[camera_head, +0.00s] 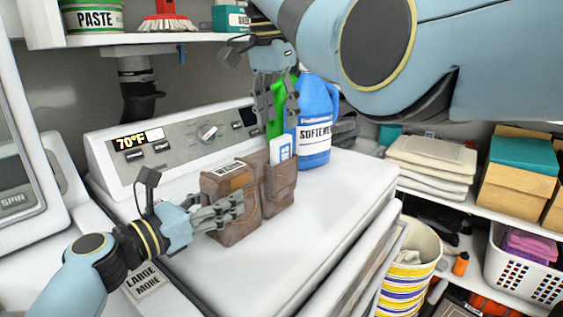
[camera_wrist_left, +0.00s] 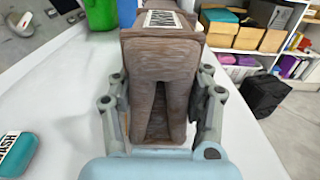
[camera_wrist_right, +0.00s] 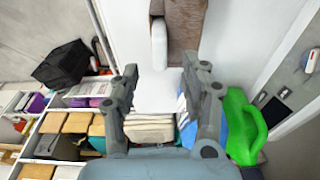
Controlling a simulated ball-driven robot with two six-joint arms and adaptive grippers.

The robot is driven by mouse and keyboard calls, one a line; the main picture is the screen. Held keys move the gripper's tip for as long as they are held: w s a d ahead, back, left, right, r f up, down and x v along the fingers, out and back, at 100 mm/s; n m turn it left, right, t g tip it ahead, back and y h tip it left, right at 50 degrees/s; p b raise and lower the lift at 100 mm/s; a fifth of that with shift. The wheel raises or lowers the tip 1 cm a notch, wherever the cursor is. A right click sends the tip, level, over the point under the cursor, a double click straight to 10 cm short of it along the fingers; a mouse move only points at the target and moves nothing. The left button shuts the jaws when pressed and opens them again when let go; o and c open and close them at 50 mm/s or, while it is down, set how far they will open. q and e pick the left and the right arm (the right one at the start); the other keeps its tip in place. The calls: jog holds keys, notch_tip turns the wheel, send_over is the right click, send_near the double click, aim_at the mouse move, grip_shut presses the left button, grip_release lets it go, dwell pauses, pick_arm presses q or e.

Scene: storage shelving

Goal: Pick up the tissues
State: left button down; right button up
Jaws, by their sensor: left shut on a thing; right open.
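A brown bag-like holder (camera_head: 230,207) with a white label stands on the white appliance top. My left gripper (camera_head: 226,210) is shut on it from the left; the left wrist view shows the holder (camera_wrist_left: 160,65) between both fingers. A small white and blue packet (camera_head: 283,151), possibly the tissues, stands upright in the holder's right-hand part. In the right wrist view a white piece (camera_wrist_right: 159,45) shows beside the brown holder (camera_wrist_right: 185,22). My right gripper (camera_head: 278,112) is open and empty, above the packet, with fingers pointing down.
A blue softener bottle (camera_head: 315,120) stands close behind the packet, with a green bottle (camera_head: 277,92) beside it. The control panel (camera_head: 180,140) rises behind. Shelves with folded towels (camera_head: 430,165) and a striped bucket (camera_head: 410,260) are right. The front appliance top is clear.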

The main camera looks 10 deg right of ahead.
aim_at(281, 137)
jog(key=f, duration=0.5)
jog(key=shift+w+d+f, duration=0.3)
jog(key=shift+f, duration=0.05)
grip_shut()
notch_tip(281, 137, up, 10)
dwell(0.4)
pick_arm(q)
jog(key=c, duration=0.5)
grip_release()
